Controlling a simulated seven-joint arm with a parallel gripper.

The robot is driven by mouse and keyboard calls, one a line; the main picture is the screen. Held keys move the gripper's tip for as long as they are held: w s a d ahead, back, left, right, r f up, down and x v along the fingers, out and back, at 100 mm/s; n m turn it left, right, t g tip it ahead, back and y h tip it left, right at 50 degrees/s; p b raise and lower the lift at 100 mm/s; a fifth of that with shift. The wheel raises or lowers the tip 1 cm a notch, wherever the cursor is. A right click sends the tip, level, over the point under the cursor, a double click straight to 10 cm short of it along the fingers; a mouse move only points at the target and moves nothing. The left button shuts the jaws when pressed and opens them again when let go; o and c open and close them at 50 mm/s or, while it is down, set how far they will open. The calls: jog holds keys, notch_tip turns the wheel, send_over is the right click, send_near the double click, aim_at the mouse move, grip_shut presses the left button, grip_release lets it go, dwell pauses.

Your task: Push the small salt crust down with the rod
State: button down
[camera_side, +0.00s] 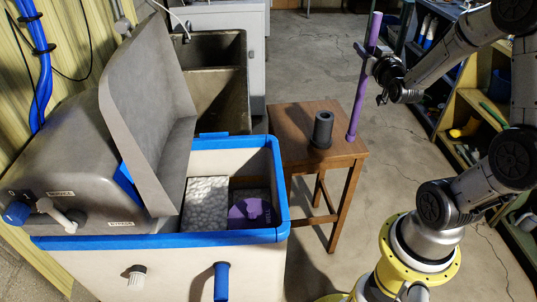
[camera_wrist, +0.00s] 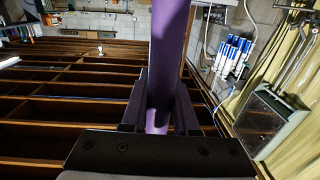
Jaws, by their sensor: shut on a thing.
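My gripper (camera_side: 369,56) is shut on a long purple rod (camera_side: 360,100), above the right side of a wooden stool. The rod stands nearly upright, leaning a little; its lower end shows at the stool's right edge, and I cannot tell if it touches. In the wrist view the rod (camera_wrist: 170,45) passes between my two fingers (camera_wrist: 160,108). The tank (camera_side: 283,190) has a blue rim and its lid (camera_side: 150,110) is raised. Inside it are a white, lumpy salt mass (camera_side: 205,203) and a purple part (camera_side: 252,213) with lettering. I cannot tell which surface is the small crust.
A dark hollow cylinder (camera_side: 322,129) stands on the stool (camera_side: 290,120), left of the rod. A stone sink (camera_side: 218,100) lies behind the tank. Shelves (camera_side: 470,115) stand at the right. The floor (camera_side: 310,60) behind the stool is mostly clear.

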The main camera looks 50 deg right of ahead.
notch_tip(320, 180, up, 19)
jog(key=w+a+n+t+y, duration=0.1)
jog(key=w+a+n+y, duration=0.3)
jog(key=a, duration=0.7)
jog(key=w+a+n+t+y, duration=0.1)
jog(key=w+a+y, duration=0.45)
jog(key=a, duration=0.65)
jog(key=w+a+n+t+y, duration=0.1)
jog(key=w+a+n+y, duration=0.3)
jog(key=a, duration=0.7)
notch_tip(320, 180, down, 29)
jog(key=w+m, duration=0.1)
jog(key=shift+w, duration=0.15)
